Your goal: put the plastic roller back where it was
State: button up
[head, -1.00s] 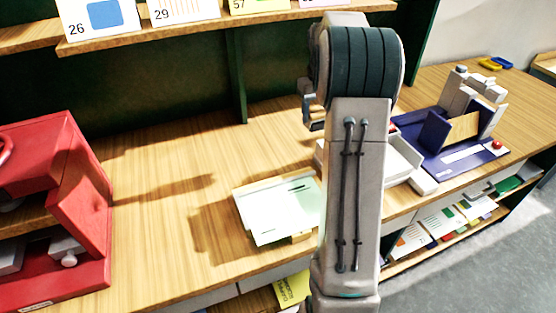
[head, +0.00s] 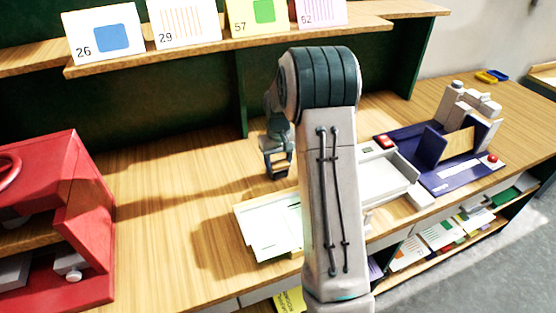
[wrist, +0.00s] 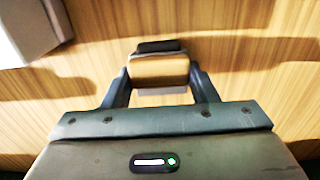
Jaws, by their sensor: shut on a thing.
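My gripper (head: 277,163) is left of my arm's upper link, above the wooden table (head: 165,190) and behind the pale green and white board. In the wrist view, my gripper (wrist: 158,85) has its two dark fingers on either side of a small piece, which I take to be the plastic roller (wrist: 158,68). The piece has a dark far edge and a shiny, wood-toned middle. The gripper is shut on it. In the head view the piece is too small and dark to tell apart from the fingers. I cannot tell its exact height above the table.
The pale board (head: 268,226) lies at the front, partly behind my arm. A white tray (head: 388,178) and a blue device base (head: 455,175) stand to the right. A red press (head: 60,220) stands at left. A card shelf (head: 215,48) runs overhead. Table between press and board is clear.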

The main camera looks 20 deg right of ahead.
jog(key=shift+s+f+b, duration=0.15)
jog(key=shift+f+b, duration=0.35)
jog(key=shift+f, duration=0.05)
jog(key=shift+c, duration=0.8)
jog(key=o, duration=1)
jog(key=shift+c, duration=0.2)
jog(key=shift+o, duration=0.5)
jog(key=shift+r, duration=0.15)
